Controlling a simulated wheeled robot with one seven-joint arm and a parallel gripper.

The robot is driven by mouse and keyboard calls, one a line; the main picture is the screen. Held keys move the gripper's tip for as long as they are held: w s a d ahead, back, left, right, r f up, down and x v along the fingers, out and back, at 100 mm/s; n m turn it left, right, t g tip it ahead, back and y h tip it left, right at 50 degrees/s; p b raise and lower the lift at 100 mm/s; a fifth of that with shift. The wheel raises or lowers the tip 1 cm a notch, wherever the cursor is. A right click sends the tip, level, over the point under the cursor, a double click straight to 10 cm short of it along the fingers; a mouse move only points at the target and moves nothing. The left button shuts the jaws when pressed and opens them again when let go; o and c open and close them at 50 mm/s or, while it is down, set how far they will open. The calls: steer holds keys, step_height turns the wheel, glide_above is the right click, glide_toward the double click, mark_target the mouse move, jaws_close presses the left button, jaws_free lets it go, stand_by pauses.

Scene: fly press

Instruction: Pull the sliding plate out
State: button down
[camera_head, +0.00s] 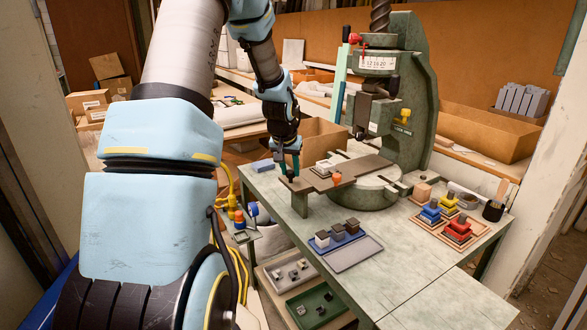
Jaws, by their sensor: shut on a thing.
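The green fly press (418,100) stands on the pale table. The sliding plate (362,168) is a long, flat brown strip that lies level across the press's round base and reaches left past it, towards the table's left edge. A small light block (323,167) and an orange piece (336,179) are on it. My gripper (289,172) points down at the plate's left end, shut on a small dark knob there. The fingers partly hide the knob.
A blue-grey tray (356,254) with several small blocks lies in front of the press. A wooden tray (440,233) with coloured stacked pieces and a dark cup (493,211) stand at right. A blue block (262,165) lies left of my gripper.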

steer(key=c, duration=0.6)
jaws_free()
steer(key=shift+o, duration=0.2)
steer(key=shift+r, duration=0.1)
steer(key=b+v, duration=0.2)
steer(key=v, duration=0.8)
steer(key=shift+r, duration=0.3)
steer(key=shift+s, duration=0.1)
steer(key=s+a+f+n+g, duration=0.1)
steer(key=s+a+f, duration=0.1)
steer(key=s, duration=0.5)
steer(key=s+a+f+n+g+y, duration=0.1)
steer(key=s+a+f, duration=0.1)
steer(key=s+a, duration=0.3)
steer(key=s+a+f, duration=0.3)
steer(key=s+a, duration=0.1)
steer(key=s, duration=0.5)
steer(key=shift+s+n+g, duration=0.2)
steer(key=shift+n+g, duration=0.2)
